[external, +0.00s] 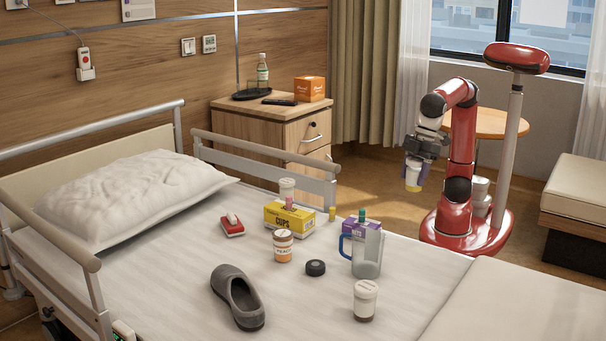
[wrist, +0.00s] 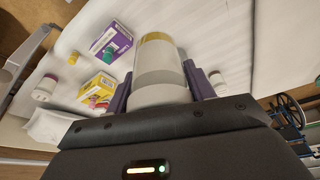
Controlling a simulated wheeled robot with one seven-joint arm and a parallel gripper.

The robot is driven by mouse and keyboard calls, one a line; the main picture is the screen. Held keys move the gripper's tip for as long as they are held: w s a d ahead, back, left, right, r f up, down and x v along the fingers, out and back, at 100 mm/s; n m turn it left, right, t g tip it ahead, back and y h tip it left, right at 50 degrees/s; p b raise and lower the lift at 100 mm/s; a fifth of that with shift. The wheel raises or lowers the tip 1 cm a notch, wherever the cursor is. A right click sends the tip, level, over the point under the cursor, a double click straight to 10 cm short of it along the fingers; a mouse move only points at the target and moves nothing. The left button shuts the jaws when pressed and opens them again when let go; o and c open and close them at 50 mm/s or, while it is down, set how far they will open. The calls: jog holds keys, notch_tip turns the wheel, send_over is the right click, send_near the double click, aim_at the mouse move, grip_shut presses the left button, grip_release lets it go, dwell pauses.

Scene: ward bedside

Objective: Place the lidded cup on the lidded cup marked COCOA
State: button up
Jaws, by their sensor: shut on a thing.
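My gripper (external: 420,160) is shut on a white lidded cup with a yellow band at its bottom (external: 413,178). It holds the cup roughly upright, off the far side of the bed; the cup fills the middle of the wrist view (wrist: 160,70). A lidded cup with a white lid and dark brown lower part (external: 365,301) stands near the bed's front; its marking is too small to read. A similar cup (wrist: 217,81) shows at right in the wrist view. Another lidded cup, pinkish below (external: 288,191), stands by the yellow box. I cannot read COCOA on any cup.
On the bed are a clear pitcher with a blue handle (external: 368,254), a purple box (external: 374,228), a yellow CUPS box (external: 289,218), an orange-labelled jar (external: 283,246), a black round item (external: 315,267) and a grey slipper (external: 238,298). Bare sheet surrounds the brown cup.

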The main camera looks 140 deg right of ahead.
notch_tip(320, 180, down, 20)
jog(key=b, duration=0.3)
jog(key=shift+r, duration=0.15)
jog(key=shift+b, duration=0.35)
jog(key=shift+f, duration=0.25)
jog(key=o, duration=1.1)
